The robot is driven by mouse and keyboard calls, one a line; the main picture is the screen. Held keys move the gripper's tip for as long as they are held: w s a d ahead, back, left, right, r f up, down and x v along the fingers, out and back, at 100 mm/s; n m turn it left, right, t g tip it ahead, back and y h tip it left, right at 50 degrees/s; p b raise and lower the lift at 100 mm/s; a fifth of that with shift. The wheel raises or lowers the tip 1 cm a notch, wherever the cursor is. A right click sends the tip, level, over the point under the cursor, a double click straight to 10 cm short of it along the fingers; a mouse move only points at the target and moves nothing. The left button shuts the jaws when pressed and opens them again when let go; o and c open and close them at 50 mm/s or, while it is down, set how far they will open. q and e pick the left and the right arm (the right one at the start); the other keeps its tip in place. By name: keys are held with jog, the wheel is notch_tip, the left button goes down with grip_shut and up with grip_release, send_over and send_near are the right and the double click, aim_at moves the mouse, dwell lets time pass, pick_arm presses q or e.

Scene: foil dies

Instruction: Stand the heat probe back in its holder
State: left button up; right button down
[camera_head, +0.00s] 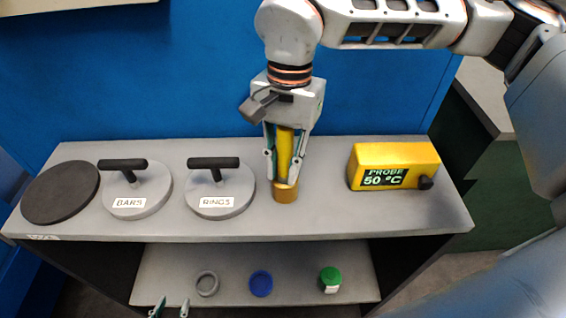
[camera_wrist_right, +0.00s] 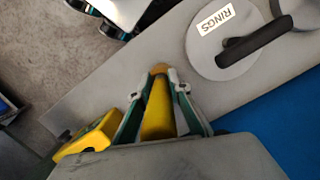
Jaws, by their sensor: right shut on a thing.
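The yellow heat probe (camera_head: 286,143) is upright in my right gripper (camera_head: 282,182), whose fingers are shut on its sides. It also shows between the fingers in the right wrist view (camera_wrist_right: 158,112). A short orange-brown cup (camera_head: 285,193), which looks like the holder, stands on the grey bench top directly under the probe. The probe's lower end is at the cup's mouth, partly hidden by the fingertips; I cannot tell how deep it sits. My left gripper (camera_head: 170,309) shows only its two fingertips at the bottom edge, apart and empty.
Left of the cup are lidded discs marked RINGS (camera_head: 221,202) and BARS (camera_head: 129,203), with black handles, and a dark disc (camera_head: 61,191). Right is the yellow PROBE 50 °C box (camera_head: 394,166). The lower shelf (camera_head: 229,257) holds a grey ring (camera_head: 207,284), blue disc (camera_head: 261,284) and green-capped pot (camera_head: 330,279).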

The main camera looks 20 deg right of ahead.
aim_at(285, 135)
jog(key=shift+f, duration=0.15)
jog(key=c, duration=1.8)
grip_release()
jog(key=r, duration=0.4)
jog(key=w+r, duration=0.1)
jog(key=r, duration=0.3)
jog(key=d+r, duration=0.1)
jog(key=r, duration=0.3)
jog(key=shift+w, duration=0.15)
